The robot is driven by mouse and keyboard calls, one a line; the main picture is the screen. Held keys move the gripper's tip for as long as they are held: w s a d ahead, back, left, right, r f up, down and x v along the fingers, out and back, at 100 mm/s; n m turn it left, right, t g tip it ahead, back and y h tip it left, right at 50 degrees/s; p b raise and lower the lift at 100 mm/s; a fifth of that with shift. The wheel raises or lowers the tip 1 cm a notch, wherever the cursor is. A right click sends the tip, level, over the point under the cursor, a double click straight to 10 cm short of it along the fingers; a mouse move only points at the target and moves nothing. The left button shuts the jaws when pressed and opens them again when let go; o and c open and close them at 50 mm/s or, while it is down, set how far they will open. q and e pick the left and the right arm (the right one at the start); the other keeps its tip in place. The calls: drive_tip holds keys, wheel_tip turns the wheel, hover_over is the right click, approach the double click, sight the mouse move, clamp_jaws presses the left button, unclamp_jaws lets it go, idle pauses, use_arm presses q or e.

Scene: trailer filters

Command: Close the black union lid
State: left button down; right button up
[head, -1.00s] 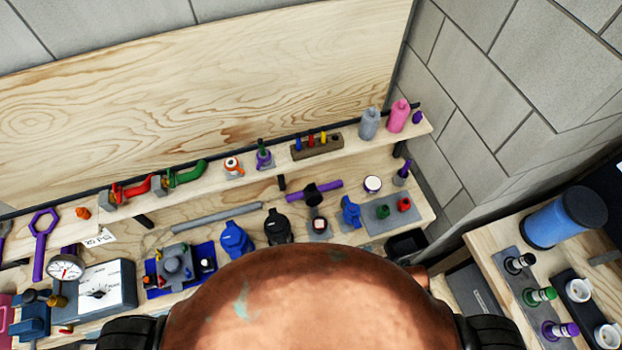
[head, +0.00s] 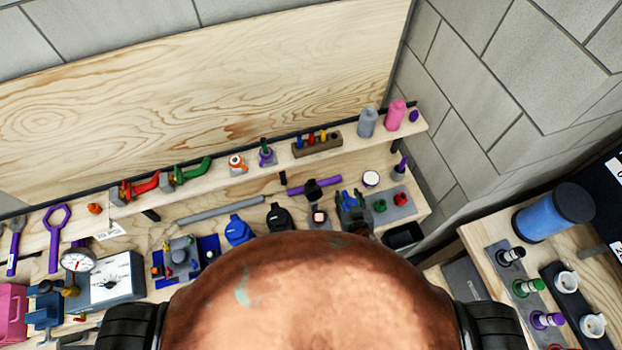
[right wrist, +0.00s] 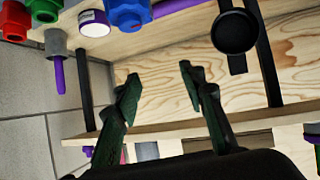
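A black rounded fitting (head: 278,217) stands on the bench in the head view, beside a similar blue one (head: 238,230). A black round piece (head: 313,188) sits on a purple pipe to its right. In the right wrist view a black round cup-like part (right wrist: 235,30) shows at the top right, by a black bar. I cannot tell which of these is the union lid. My right gripper (head: 352,207) is over the bench, right of these black parts, partly covering a blue fitting. Its fingers (right wrist: 160,85) are apart with nothing between them. My left gripper is out of view.
A shelf with bottles (head: 367,122), valves and a wooden holder (head: 317,144) runs behind the bench. A gauge box (head: 104,281) stands at the left. A side table (head: 480,240) with a blue cylinder (head: 553,213) is at the right. My own head hides the bench front.

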sight(312, 181)
drive_tip(key=a+r+n+t+y, duration=0.1)
drive_tip(key=a+r+n+y, duration=0.15)
drive_tip(key=a, duration=0.75)
drive_tip(key=shift+m+y, duration=0.25)
drive_tip(key=shift+y, duration=0.1)
drive_tip(key=x, duration=0.4)
drive_tip(key=p+x, duration=0.1)
drive_tip(key=x, duration=0.2)
drive_tip(key=shift+s+a+r, duration=0.1)
drive_tip(key=shift+a, duration=0.15)
drive_tip(key=shift+w+a+f, duration=0.1)
drive_tip(key=shift+w+f, duration=0.15)
drive_tip(key=shift+w, duration=0.15)
clamp_jaws()
